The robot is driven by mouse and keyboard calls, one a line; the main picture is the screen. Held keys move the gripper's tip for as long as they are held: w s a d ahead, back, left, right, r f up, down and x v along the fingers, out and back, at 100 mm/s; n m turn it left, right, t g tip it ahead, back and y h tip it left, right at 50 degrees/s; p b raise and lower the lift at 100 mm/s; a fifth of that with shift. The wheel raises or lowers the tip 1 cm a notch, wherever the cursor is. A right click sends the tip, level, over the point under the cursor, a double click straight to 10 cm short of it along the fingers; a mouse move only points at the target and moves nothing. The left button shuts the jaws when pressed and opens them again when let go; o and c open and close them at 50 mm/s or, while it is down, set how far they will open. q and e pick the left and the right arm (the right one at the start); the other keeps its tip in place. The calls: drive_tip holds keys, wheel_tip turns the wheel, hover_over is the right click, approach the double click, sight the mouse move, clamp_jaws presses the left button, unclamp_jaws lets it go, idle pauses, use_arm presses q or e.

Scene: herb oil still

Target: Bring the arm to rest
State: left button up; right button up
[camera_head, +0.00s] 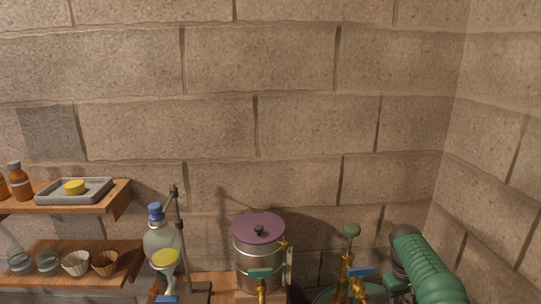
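Neither of my grippers can be made out in the head view, and no gripper fingers show. A green ribbed cylinder (428,268) with a dark rounded end slants in from the bottom edge at the lower right. I cannot tell whether it belongs to my arm or to the equipment.
At left, the upper shelf (122,197) holds a grey tray and bottles. The lower shelf (127,262) holds small cups. Stone walls close the back and right.

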drive_tip(key=s+a+f+t+y, duration=0.1)
drive_tip(key=s+a+t+y, duration=0.1)
drive_tip(key=s+a, duration=0.95)
drive_tip(key=s+a+f, duration=0.2)
drive_tip(key=s+a, duration=0.1)
drive_tip(key=s, duration=0.5)
drive_tip(key=s+a+f+m, duration=0.1)
drive_tip(key=s+a+f, duration=0.1)
drive_tip(key=s, duration=0.6)
drive_tip(key=shift+a+f+t+y, duration=0.15)
drive_tip(key=shift+a+t+y, duration=0.15)
drive_tip(key=shift+a, duration=0.5)
use_arm(q)
drive_tip(key=shift+s, duration=0.2)
use_arm(e)
drive_tip(key=shift+s, duration=0.25)
